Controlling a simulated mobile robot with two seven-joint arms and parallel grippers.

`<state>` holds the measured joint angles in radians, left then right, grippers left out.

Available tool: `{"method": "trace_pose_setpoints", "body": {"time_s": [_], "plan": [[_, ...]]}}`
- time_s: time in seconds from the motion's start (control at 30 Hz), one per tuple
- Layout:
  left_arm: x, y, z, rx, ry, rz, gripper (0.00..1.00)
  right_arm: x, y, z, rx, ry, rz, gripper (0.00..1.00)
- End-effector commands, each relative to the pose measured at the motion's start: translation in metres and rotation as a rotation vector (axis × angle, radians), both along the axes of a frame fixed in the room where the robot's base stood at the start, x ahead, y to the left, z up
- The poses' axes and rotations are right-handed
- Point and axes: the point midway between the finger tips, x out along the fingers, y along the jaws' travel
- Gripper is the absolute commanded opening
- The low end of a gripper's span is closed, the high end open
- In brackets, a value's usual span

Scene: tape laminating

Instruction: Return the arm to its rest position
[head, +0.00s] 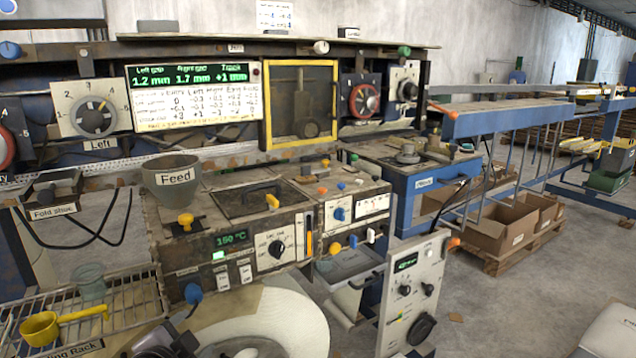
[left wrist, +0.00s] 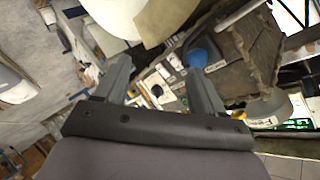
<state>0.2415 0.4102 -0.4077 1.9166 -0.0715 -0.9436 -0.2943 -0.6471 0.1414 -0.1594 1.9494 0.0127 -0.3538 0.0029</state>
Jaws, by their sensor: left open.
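My left gripper (head: 168,343) shows only in part at the bottom edge of the head view, in front of the machine and below the hot unit reading 150 °C. In the left wrist view the left gripper (left wrist: 160,80) has its two grey fingers spread wide apart, with nothing between them. The machine's small panels lie beyond the fingers there. My right gripper is not in either view.
A wire rack (head: 130,318) with a yellow scoop (head: 40,329) stands at the lower left. A grey Feed cup (head: 172,178) sits on the machine. A large white roll (head: 290,318) is close by the left gripper. Open floor (head: 520,310) lies at the right.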

Motion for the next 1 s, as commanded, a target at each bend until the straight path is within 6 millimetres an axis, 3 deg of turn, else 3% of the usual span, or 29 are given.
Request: {"method": "trace_pose_setpoints", "body": {"time_s": [0.03, 0.2, 0.5, 0.7, 0.83, 1.0], "plan": [[-0.015, -0.006, -0.026, -0.061, 0.035, -0.002, 0.70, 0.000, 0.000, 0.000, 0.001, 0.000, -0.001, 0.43], [-0.065, -0.021, -0.088, -0.257, 0.113, 0.019, 0.70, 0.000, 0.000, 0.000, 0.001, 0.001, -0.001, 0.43], [-0.170, -0.029, -0.171, -0.569, 0.230, 0.152, 0.70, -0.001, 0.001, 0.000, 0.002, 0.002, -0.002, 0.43], [-0.226, -0.025, -0.198, -0.695, 0.270, 0.250, 0.70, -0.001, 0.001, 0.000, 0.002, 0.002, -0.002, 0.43], [-0.242, -0.022, -0.204, -0.728, 0.277, 0.282, 0.70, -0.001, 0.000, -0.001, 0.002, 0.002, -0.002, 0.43], [-0.246, -0.022, -0.205, -0.737, 0.278, 0.290, 0.70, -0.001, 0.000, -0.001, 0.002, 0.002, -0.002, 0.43]]}}
